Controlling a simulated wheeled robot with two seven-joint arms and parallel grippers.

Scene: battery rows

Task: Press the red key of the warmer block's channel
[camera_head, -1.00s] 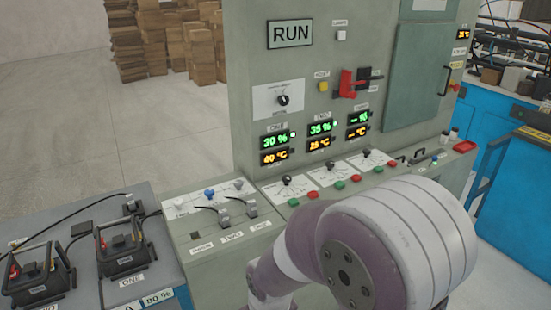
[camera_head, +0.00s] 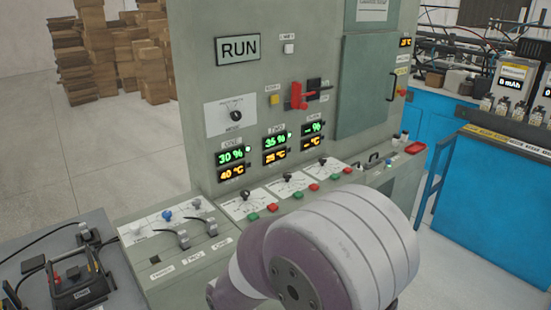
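The grey control panel shows RUN (camera_head: 238,49). Its left channel display, labelled ONE, reads 30 % (camera_head: 230,156) and 40 °C (camera_head: 232,173). The middle display, labelled TWO, reads 35 % (camera_head: 275,142) and 25 °C (camera_head: 276,157); the third shows only dashes. On the sloped desk below, each channel has a dial, a green key and a red key. The left channel has a green key (camera_head: 253,217) and red key (camera_head: 272,208). The middle red key (camera_head: 314,187) and right red key (camera_head: 347,170) lie further back. Neither gripper is in view.
My purple and white arm link covers the lower middle. A block labelled ONE (camera_head: 78,284) sits on the table at the lower left. A red lever (camera_head: 299,96) juts from the panel. A blue bench (camera_head: 490,200) stands at the right, with floor between.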

